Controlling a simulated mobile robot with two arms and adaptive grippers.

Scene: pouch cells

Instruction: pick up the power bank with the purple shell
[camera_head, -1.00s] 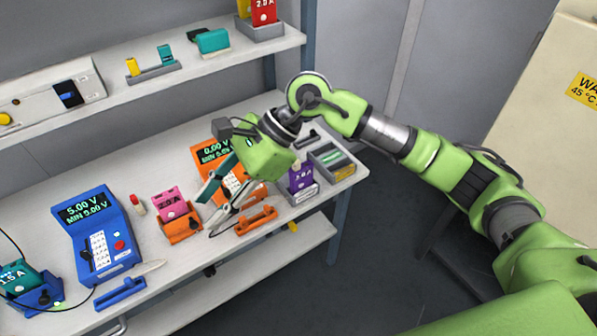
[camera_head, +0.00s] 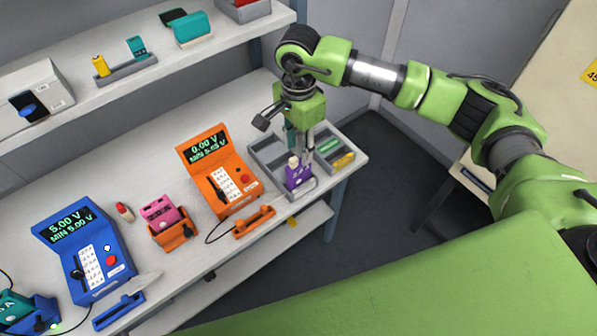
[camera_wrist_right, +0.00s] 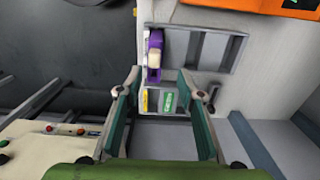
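The power bank with the purple shell (camera_head: 298,176) stands upright at the front of a grey compartment tray (camera_head: 263,150), at the right end of the bench. A pale piece shows on its top. In the right wrist view the purple power bank (camera_wrist_right: 154,45) lies beyond the fingertips, toward the left finger. My right gripper (camera_head: 300,157) points down over the tray, just behind and above the power bank in the head view. In the wrist view its fingers (camera_wrist_right: 160,78) are spread with nothing between them. Contact with the power bank cannot be told. My left gripper is not in view.
Green (camera_head: 331,145) and yellow (camera_head: 343,160) items lie in the tray's right compartments. Left of the tray stand an orange tester (camera_head: 217,170), a pink power bank (camera_head: 159,212) in an orange holder, and a blue tester (camera_head: 82,245). A shelf (camera_head: 215,40) runs above the bench.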

